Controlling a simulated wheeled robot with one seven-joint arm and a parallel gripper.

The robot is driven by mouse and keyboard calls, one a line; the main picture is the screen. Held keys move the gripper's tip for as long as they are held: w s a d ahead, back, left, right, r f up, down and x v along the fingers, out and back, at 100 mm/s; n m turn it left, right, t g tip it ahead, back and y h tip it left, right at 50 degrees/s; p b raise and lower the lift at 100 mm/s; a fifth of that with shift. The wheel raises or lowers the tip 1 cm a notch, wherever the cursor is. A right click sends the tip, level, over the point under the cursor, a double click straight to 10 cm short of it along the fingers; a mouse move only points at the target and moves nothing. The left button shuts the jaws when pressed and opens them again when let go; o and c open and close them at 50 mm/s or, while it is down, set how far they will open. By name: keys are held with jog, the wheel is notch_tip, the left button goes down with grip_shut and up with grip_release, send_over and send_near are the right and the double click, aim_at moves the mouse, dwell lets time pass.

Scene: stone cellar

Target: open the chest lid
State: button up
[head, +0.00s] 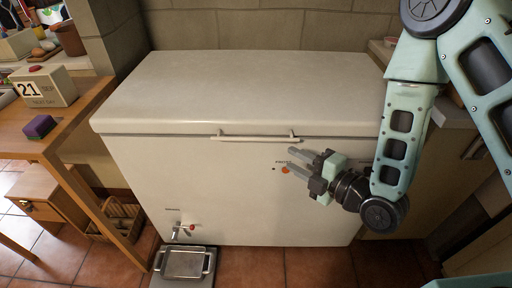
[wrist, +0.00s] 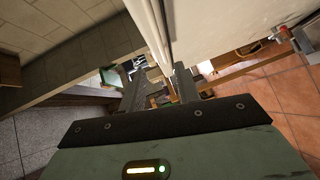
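The chest is a long cream chest freezer (head: 230,195) against the back wall. Its lid (head: 240,85) lies flat and shut on the body. A pale bar handle (head: 255,138) runs along the middle of the lid's front edge. My gripper (head: 305,152) is in front of the chest's front face, just below and right of the handle, with its fingers pointing left. The fingers are apart with nothing seen between them. In the wrist view the gripper (wrist: 156,76) shows a gap between its fingers, and the chest's front (wrist: 225,25) fills the upper right. Whether a finger touches the chest I cannot tell.
A wooden table (head: 75,115) with a calendar block (head: 45,87) and a purple block (head: 40,126) stands left of the chest. A metal tray (head: 186,263) lies on the floor below a tap (head: 181,230). A counter (head: 450,112) stands at right. The tiled floor in front is mostly clear.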

aim_at(257, 140)
jog(key=x, duration=1.4)
jog(key=shift+w+a, duration=0.15)
grip_shut()
